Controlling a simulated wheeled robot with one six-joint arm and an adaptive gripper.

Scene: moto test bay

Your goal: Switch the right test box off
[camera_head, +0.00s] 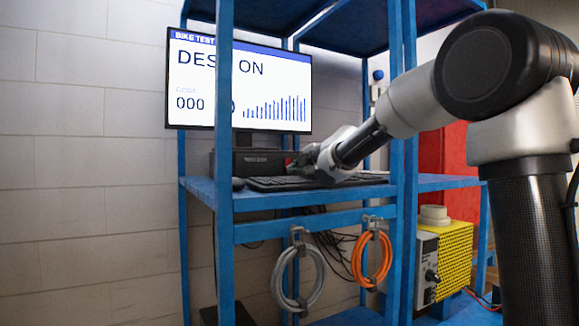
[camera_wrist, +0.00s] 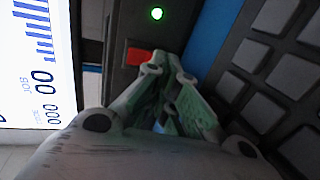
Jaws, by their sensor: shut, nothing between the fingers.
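A black box (camera_head: 240,162) stands on the blue shelf under the monitor. In the wrist view, its dark front (camera_wrist: 120,22) has a lit green light (camera_wrist: 157,13) and a red switch (camera_wrist: 136,57). My gripper (camera_head: 297,162) reaches in from the right over the keyboard, close to the box. In the wrist view my gripper (camera_wrist: 170,66) is shut and empty, its tips right beside the red switch; I cannot tell whether they touch it. A grey and yellow box (camera_head: 427,268) with a knob stands lower right. I cannot tell which box is the right test box.
A keyboard (camera_head: 270,183) lies under my gripper, with a mouse (camera_head: 238,184) to its left. The monitor (camera_head: 190,80) reads "BIKE TEST" and "DES… ON", partly behind a blue post (camera_head: 224,110). Grey (camera_head: 277,285) and orange (camera_head: 359,260) cables hang below the shelf.

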